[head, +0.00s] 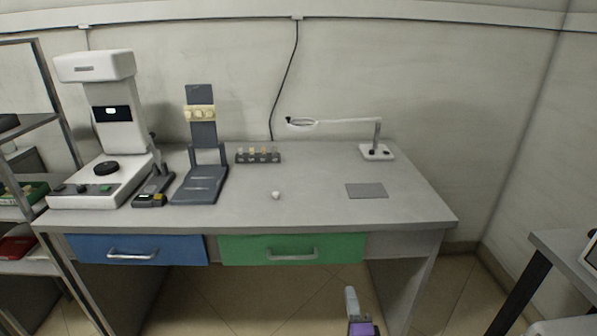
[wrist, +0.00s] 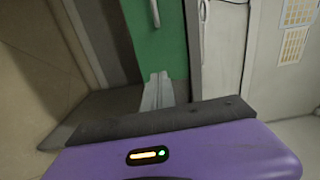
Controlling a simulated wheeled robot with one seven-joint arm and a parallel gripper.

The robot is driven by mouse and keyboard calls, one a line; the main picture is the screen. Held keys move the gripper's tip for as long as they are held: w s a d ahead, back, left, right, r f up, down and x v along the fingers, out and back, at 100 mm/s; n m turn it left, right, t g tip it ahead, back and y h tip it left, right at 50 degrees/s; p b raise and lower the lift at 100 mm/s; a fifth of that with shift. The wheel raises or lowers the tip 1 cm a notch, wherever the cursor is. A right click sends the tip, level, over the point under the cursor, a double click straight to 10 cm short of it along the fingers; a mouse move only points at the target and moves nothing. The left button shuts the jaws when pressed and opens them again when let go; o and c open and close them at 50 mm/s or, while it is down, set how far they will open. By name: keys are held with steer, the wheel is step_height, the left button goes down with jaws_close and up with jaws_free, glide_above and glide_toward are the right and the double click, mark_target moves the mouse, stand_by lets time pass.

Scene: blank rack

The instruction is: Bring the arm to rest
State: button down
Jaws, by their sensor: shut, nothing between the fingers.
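My gripper (head: 351,292) shows at the bottom of the head view, in front of the desk and below the level of the desk top. Its pale fingers are together and hold nothing. Part of my purple wrist shows just below it. In the wrist view the shut fingers (wrist: 158,90) stand out beyond a dark bar and the purple housing, with the green drawer front (wrist: 157,40) behind them. The rest of my arm is out of view.
The grey desk (head: 320,215) has a blue drawer (head: 170,246) and a green drawer (head: 330,244), both shut. On it stand a white instrument (head: 110,110), a dark stand (head: 203,180), a small rack (head: 258,157), a magnifier lamp (head: 377,150) and a small white object (head: 276,195).

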steer(key=s+d+r+n+g+p, duration=0.1)
steer(key=s+r+n+p, duration=0.2)
steer(key=s, duration=1.2)
steer(key=s+d+r+n+g+p, duration=0.1)
steer(key=s+r+n+p, duration=0.2)
steer(key=s+r+n, duration=0.6)
steer(key=s+d+r+n+g+p, duration=0.1)
steer(key=s+r+n+p, duration=0.2)
steer(key=s, duration=2)
step_height(320, 180, up, 5)
steer(key=n, duration=0.3)
steer(key=shift+d+r+y, duration=0.2)
steer(key=shift+d+y, duration=0.05)
steer(key=shift+y, duration=0.05)
steer(key=shift+s, duration=0.1)
